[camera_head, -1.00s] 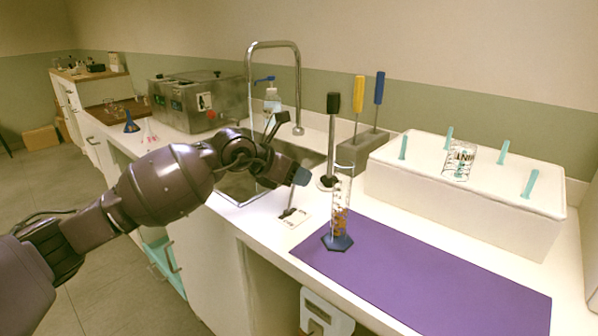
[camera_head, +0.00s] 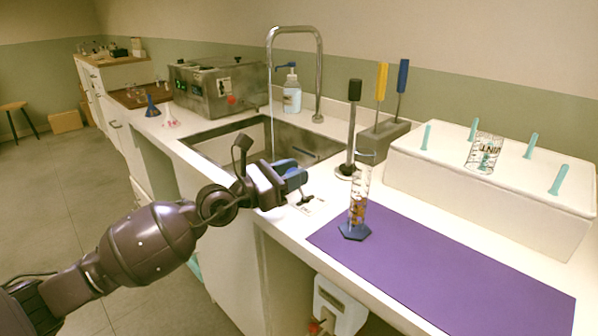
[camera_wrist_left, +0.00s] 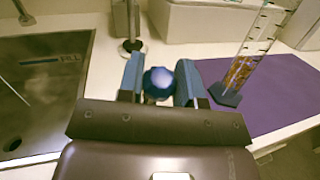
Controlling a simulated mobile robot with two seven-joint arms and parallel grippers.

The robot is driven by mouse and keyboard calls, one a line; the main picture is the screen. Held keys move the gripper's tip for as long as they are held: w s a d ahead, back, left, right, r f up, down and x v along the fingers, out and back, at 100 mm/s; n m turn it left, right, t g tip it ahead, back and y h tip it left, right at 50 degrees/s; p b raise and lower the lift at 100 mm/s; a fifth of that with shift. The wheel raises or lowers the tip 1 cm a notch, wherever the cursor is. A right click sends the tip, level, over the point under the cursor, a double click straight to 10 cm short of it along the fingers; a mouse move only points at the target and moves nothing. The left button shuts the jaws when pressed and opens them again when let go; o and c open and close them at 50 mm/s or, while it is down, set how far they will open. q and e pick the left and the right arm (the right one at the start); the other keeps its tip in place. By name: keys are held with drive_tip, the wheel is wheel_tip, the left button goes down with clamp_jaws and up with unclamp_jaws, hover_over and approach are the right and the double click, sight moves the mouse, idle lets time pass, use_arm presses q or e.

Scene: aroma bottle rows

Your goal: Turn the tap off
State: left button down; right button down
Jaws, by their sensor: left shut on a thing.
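The tap (camera_head: 319,75) is a tall, squared metal spout behind the sink (camera_head: 205,142). A thin stream of water (camera_head: 271,120) falls from it into the basin. My left gripper (camera_head: 294,178) is at the counter's front edge, right of the sink. In the left wrist view a round blue knob (camera_wrist_left: 158,82) sits between its two blue fingers (camera_wrist_left: 160,85), and the gripper is shut on it. Below the gripper in the head view a small dark lever part (camera_head: 306,199) shows by a white label on the counter. The knob's stem is hidden. My right gripper is out of view.
A graduated cylinder (camera_head: 356,205) with orange contents stands on the purple mat (camera_head: 440,262), close right of the gripper. A black-topped rod (camera_head: 352,130) stands behind.

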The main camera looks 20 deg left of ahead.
use_arm(q)
drive_tip(key=shift+s+a+f, duration=0.1)
drive_tip(key=shift+s+f, duration=0.35)
drive_tip(key=shift+f, duration=0.05)
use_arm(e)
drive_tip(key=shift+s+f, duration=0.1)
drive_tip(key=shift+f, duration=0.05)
use_arm(q)
drive_tip(key=c, duration=1.1)
unclamp_jaws()
drive_tip(key=o, duration=0.3)
drive_tip(key=shift+r, duration=0.15)
drive_tip(key=shift+a, duration=0.1)
drive_tip(key=shift+b+v, duration=2.45)
drive_tip(key=shift+v, duration=2.95)
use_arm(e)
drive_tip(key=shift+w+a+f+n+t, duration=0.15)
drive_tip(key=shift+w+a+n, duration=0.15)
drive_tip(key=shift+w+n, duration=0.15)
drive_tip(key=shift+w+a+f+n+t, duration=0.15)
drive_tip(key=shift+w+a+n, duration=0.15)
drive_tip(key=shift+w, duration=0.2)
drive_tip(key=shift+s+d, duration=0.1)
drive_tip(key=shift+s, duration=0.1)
